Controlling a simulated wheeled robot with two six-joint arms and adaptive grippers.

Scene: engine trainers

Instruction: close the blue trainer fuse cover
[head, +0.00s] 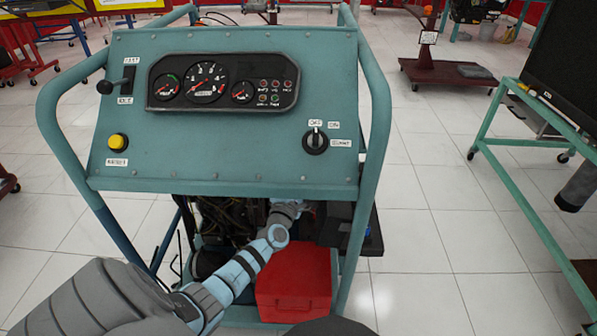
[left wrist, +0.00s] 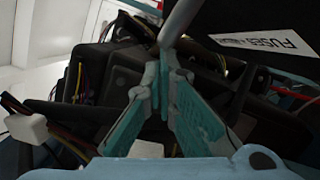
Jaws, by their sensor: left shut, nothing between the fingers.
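The blue trainer (head: 230,155) stands in front of me in the head view, with its sloped gauge panel toward me. My left arm reaches under this panel into the engine bay. My left gripper (head: 296,207) is partly hidden there by the panel edge. In the left wrist view my left gripper (left wrist: 166,60) is shut and empty, its teal fingers together among black parts and wires. A black cover with a white FUSES label (left wrist: 265,42) is at the upper right, close to the fingertips. Its hinge and how far it stands open are not clear. My right gripper is not in view.
A red box (head: 293,285) sits low in the trainer, below my left forearm. Blue side tubes (head: 372,130) frame the panel. In the left wrist view a grey rod (left wrist: 180,22) runs above the fingertips, and wires with a white connector (left wrist: 25,128) lie at the left.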

